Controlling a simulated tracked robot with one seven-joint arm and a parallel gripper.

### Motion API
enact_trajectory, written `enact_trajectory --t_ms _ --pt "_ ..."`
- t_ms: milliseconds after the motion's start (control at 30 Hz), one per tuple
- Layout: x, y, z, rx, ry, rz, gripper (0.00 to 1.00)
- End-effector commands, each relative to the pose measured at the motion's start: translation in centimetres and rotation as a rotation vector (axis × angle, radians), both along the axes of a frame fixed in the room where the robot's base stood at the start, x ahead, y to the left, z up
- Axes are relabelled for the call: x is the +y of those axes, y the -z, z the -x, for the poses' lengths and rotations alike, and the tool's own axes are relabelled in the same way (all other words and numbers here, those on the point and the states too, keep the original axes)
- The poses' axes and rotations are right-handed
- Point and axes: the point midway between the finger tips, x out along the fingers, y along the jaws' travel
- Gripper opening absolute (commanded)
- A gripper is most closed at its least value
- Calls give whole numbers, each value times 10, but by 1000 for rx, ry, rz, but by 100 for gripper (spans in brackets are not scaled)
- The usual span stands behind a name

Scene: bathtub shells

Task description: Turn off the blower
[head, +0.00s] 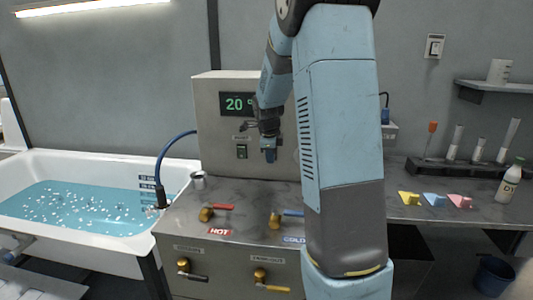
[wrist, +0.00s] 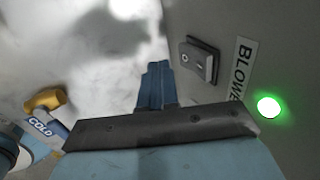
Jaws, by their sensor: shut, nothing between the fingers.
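The blower switch (wrist: 198,60) is a dark rocker on the grey control panel, beside the BLOWER label (wrist: 241,62). A round light (wrist: 268,107) on the other side of the label glows green. In the head view the switch (head: 242,151) sits below the display. My gripper (head: 269,156) is shut and empty, pointing down just right of the switch. In the wrist view its blue fingers (wrist: 155,85) are together, apart from the switch. Part of the label is hidden behind the gripper in the wrist view.
The display (head: 238,104) reads 20. A water-filled tub (head: 60,165) is at the left. Tubes, coloured blocks and a bottle (head: 509,182) are at the right.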

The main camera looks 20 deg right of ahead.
Motion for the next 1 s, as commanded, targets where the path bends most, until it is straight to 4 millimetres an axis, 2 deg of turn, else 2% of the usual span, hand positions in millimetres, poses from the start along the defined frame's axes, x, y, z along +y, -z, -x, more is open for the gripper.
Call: enact_trajectory --t_ms 100,300,700,1000 --pt "-8 2 -10 2 1 -1 0" --pt "-13 3 -17 1 1 0 0" --pt "-13 3 -17 -4 2 5 0" --pt "-16 7 -22 -84 0 58 0"
